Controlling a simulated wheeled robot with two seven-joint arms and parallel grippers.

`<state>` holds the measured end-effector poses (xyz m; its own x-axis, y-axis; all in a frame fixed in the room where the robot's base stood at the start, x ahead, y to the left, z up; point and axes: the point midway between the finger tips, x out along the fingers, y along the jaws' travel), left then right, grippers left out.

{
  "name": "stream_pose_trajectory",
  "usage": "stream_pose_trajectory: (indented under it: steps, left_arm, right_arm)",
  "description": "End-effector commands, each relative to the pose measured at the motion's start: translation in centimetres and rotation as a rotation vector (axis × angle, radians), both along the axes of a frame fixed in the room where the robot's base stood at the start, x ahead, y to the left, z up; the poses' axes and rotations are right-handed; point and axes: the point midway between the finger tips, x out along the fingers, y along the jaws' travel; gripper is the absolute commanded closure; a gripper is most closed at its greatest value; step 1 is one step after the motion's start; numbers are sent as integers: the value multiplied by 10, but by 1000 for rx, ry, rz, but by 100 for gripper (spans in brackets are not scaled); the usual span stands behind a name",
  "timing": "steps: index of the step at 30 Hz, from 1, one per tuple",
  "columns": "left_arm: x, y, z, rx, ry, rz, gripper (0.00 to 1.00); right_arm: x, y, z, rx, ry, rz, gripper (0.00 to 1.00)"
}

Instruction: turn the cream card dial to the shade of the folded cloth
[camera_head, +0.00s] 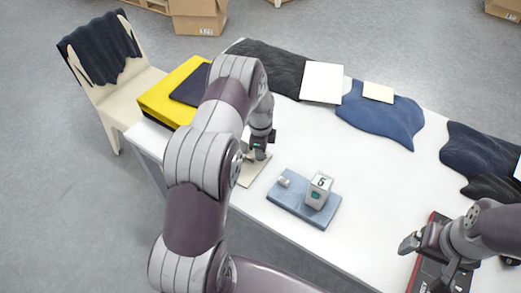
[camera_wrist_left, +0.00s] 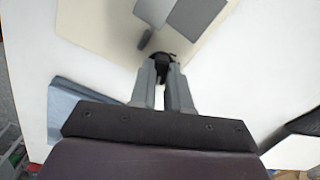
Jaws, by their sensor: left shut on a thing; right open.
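The cream card (camera_head: 250,174) lies flat on the white table, largely hidden by my left arm in the head view. In the left wrist view the cream card (camera_wrist_left: 95,25) carries a lighter and a darker grey patch (camera_wrist_left: 195,14). A small black dial knob (camera_wrist_left: 166,60) with a dark pointer-like piece sits on it. My left gripper (camera_head: 258,153) is shut on the dial knob; its fingers (camera_wrist_left: 162,82) meet there. A dark navy, folded-looking cloth (camera_head: 190,88) lies on a yellow block. My right gripper (camera_head: 410,246) is open at the lower right.
Black (camera_head: 270,65) and blue (camera_head: 385,115) cloths lie at the back, with pale sheets. A red-edged dark case (camera_head: 425,272) lies by my right gripper. The table middle is clear.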

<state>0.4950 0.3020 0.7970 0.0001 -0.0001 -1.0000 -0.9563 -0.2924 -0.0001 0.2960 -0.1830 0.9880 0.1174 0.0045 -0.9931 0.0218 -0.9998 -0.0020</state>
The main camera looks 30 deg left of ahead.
Motion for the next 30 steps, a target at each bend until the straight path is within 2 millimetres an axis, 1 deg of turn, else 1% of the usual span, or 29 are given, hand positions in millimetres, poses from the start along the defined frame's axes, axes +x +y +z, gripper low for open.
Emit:
stream_pose_trajectory:
  steps: [9, 22, 23, 24, 30]
  left_arm:
    - [0, 0, 1, 0, -1, -71, 100]
    - [0, 0, 1, 1, -2, -77, 100]
    - [0, 0, 1, 1, -2, -77, 74]
    - [0, 0, 1, 0, -1, -77, 72]
    - [0, 0, 0, 0, 0, -77, 72]
  right_arm:
    - [0, 0, -1, 0, 0, 0, 10]
    - [0, 0, -1, 0, 0, 0, 10]
    - [0, 0, -1, 0, 0, 0, 10]
    - [0, 0, -1, 0, 0, 0, 10]
    - [0, 0, -1, 0, 0, 0, 10]
